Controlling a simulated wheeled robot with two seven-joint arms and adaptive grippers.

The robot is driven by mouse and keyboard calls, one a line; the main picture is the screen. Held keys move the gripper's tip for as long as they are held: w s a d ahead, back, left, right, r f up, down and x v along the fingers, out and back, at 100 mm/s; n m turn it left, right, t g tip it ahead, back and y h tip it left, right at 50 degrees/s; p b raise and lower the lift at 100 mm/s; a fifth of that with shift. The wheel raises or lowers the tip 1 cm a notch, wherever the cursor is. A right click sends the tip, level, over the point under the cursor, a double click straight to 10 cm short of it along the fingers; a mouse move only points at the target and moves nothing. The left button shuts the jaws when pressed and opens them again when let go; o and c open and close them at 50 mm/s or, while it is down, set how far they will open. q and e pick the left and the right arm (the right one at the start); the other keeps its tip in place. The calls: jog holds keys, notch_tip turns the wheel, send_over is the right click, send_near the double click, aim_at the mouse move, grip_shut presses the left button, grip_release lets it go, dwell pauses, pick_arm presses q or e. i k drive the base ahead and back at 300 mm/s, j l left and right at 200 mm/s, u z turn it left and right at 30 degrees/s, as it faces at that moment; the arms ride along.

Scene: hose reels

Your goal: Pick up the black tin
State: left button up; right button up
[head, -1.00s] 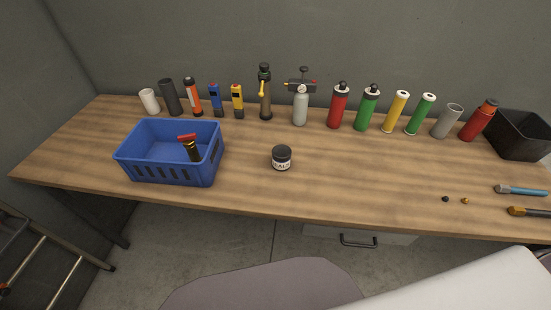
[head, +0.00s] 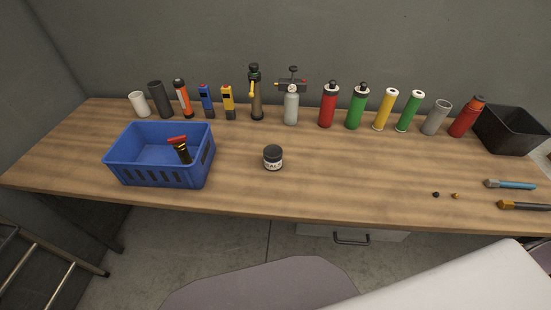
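A small black tin (head: 273,157) with a pale label band stands upright on the wooden workbench (head: 330,190), near the middle of its front half. The label lettering is only partly legible. Nothing touches the tin, and the bench around it is clear. Neither of my grippers shows in the head view, so whether they are open or shut is not visible.
A blue crate (head: 130,165) holding a red-and-black tool (head: 180,150) stands left of the tin. Several cylinders, bottles and torches line the back, including a red bottle (head: 327,106). A black bin (head: 512,130) is at the right, with two brush-like tools (head: 511,184) in front.

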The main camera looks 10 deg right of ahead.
aim_at(273, 153)
jog(key=k+l, duration=0.1)
jog(key=l, duration=0.6)
jog(key=k+l, duration=0.1)
jog(key=l, duration=0.65)
